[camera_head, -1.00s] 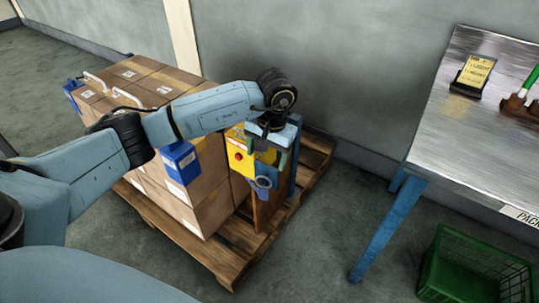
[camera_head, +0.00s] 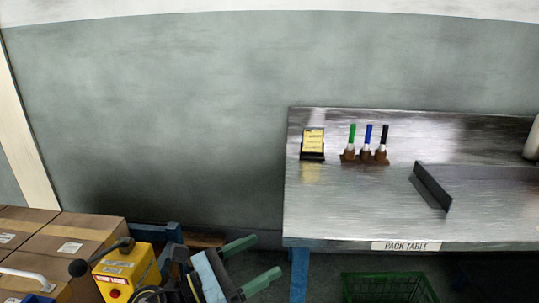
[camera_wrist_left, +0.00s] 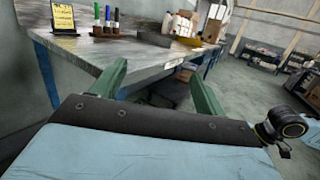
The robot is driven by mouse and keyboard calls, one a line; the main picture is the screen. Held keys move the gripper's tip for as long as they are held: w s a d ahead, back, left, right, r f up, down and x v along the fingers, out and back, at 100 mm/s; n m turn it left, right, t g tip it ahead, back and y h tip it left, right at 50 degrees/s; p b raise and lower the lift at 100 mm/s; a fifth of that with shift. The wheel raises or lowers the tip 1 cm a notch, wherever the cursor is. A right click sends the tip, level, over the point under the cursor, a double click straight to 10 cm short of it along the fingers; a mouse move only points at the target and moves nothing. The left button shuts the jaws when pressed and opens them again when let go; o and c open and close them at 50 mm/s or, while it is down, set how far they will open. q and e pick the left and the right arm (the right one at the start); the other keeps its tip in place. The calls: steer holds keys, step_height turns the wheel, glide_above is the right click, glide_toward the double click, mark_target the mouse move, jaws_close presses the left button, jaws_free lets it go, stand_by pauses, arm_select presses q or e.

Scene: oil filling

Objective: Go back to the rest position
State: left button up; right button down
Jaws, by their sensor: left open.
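My left gripper (camera_head: 266,257) is at the bottom of the head view, its two green fingers spread apart and pointing right. Nothing is between them. In the left wrist view, the open fingers (camera_wrist_left: 157,73) point toward the steel table, with empty space between the tips. Beside the gripper, to its left in the head view, is a yellow box (camera_head: 127,270) with a red button and a black ball-ended lever (camera_head: 98,258). My right gripper is not in view.
The pack table (camera_head: 340,215) stands right of the gripper, with a yellow sign (camera_head: 313,142), several markers (camera_head: 367,145) and a dark angled plate (camera_head: 432,186) on it. Cardboard boxes (camera_head: 62,245) are at lower left. A green crate (camera_head: 388,287) sits below the table.

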arm_select(q)
steer(key=w+a+f+n+t+y, duration=0.25)
steer(key=a+n+t+y, duration=0.75)
steer(key=n, duration=1.1)
steer(key=s+a+f+n+g+y, duration=0.3)
steer(key=a+f+n+y, duration=0.1)
steer(key=f+n, duration=0.35)
steer(key=s+a+f+n+g+y, duration=0.35)
steer(key=a+f+n, duration=0.2)
steer(key=n, duration=0.25)
steer(key=s+a+f+n+g+p, duration=0.1)
steer(key=s+f+n+g+p, duration=0.4)
steer(key=s+f, duration=0.4)
steer(key=s+f+n+g+p, duration=0.5)
steer(key=s+f+g, duration=0.1)
steer(key=s, duration=0.6)
steer(key=s+a+g+p, duration=0.1)
steer(key=s+p, duration=1.6)
steer(key=p, duration=0.1)
steer(key=shift+s+a+f, duration=0.2)
steer(key=shift+s+a, duration=0.05)
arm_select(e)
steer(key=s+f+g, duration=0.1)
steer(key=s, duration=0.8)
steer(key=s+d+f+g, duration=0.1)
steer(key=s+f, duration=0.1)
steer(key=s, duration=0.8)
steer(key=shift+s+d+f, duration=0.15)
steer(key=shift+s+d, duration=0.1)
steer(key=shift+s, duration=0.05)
